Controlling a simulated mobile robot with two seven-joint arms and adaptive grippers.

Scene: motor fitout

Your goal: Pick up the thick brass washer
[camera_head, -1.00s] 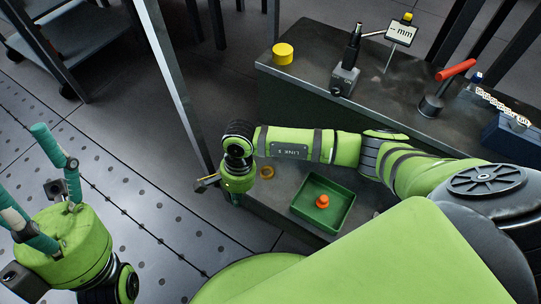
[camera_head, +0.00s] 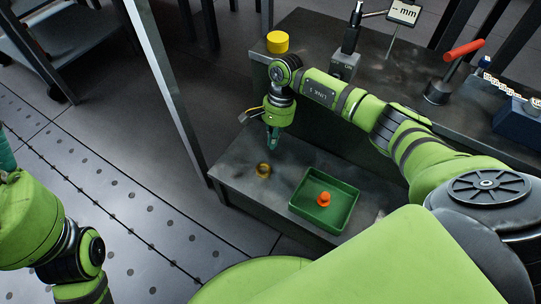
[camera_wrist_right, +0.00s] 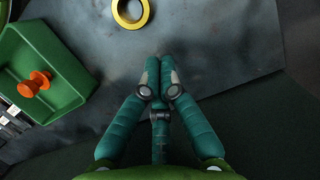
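The thick brass washer (camera_head: 263,176) lies flat on the grey lower shelf, left of the green tray. In the right wrist view the washer (camera_wrist_right: 130,24) is at the top edge and is partly cut off. My right gripper (camera_head: 273,146) points down above the shelf, a little behind the washer in the head view. In the right wrist view my right gripper (camera_wrist_right: 164,62) has its teal fingertips together with nothing between them, apart from the washer. My left gripper (camera_head: 5,158) shows only as a bit of teal finger at the left edge; its fingertips are out of frame.
A green tray (camera_head: 347,213) with an orange knob-like part (camera_head: 323,199) stands right of the washer. The higher bench carries a yellow cylinder (camera_head: 278,42), a gauge stand (camera_head: 345,64) and a red-handled tool (camera_head: 464,50). A metal post (camera_head: 165,90) rises left of the shelf.

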